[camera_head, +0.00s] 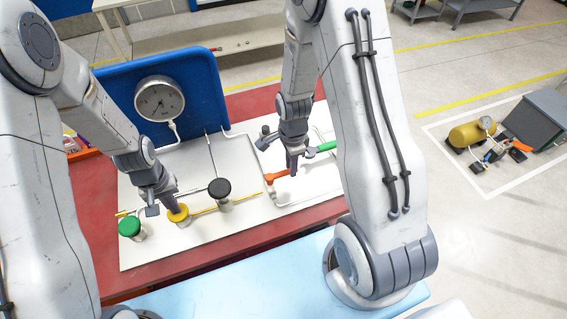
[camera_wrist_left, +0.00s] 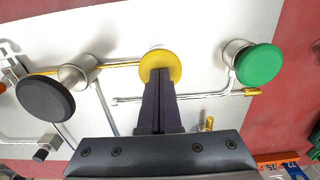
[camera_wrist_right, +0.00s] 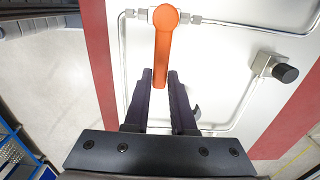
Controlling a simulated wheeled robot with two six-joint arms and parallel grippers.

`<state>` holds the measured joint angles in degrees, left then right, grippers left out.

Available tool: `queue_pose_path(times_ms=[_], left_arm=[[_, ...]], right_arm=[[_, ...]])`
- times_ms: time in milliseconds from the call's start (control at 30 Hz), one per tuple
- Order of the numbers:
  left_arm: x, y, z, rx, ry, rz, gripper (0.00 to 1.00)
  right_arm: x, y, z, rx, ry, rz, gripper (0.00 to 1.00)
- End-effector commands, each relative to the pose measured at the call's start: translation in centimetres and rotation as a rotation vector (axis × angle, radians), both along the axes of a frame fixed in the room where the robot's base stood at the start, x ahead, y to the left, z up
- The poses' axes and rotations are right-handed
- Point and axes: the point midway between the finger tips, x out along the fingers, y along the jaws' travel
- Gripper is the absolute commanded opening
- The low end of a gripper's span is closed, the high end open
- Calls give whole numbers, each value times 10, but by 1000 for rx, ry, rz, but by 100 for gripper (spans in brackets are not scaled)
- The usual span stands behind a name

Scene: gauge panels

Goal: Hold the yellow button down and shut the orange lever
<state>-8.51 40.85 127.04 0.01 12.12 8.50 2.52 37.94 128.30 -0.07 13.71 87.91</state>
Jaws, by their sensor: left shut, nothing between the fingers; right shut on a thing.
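The yellow button (camera_head: 180,215) is on the white panel (camera_head: 160,253) between a green and a black button. My left gripper (camera_head: 170,207) is shut with nothing between its fingers. Its tips are on the yellow cap, which also shows in the left wrist view (camera_wrist_left: 160,58). The cap looks smaller and lower than its neighbours there. The orange lever (camera_head: 277,177) is on a pipe at the panel's right part. In the right wrist view the lever (camera_wrist_right: 162,45) lies across the pipe, its free end between the fingers of my right gripper (camera_wrist_right: 161,78), which is shut on it.
A green button (camera_head: 129,226) and a black button (camera_head: 219,187) flank the yellow one. A green lever (camera_head: 327,146) is beyond my right gripper. A round gauge (camera_head: 159,99) is on the blue board (camera_head: 205,80) behind. The panel's front strip is clear.

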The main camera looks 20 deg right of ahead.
Motion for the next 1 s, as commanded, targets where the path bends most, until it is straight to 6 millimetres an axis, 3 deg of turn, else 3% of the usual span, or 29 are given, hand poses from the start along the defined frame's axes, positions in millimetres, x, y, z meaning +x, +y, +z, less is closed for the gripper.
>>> queue_pose_path(times_ms=[400,433,500,833,1000], left_arm=[[0,0,0,0,1,0,0],[0,0,0,0,1,0,0],[0,0,0,0,1,0,0],[-1,0,0,0,1,0,0],[-1,0,0,0,1,0,0]], right_arm=[[-1,0,0,1,2,-14,0],[-1,0,0,1,2,-14,35],[-1,0,0,1,2,-13,54],[0,0,2,0,0,-10,54],[1,0,22,0,-5,-9,54]])
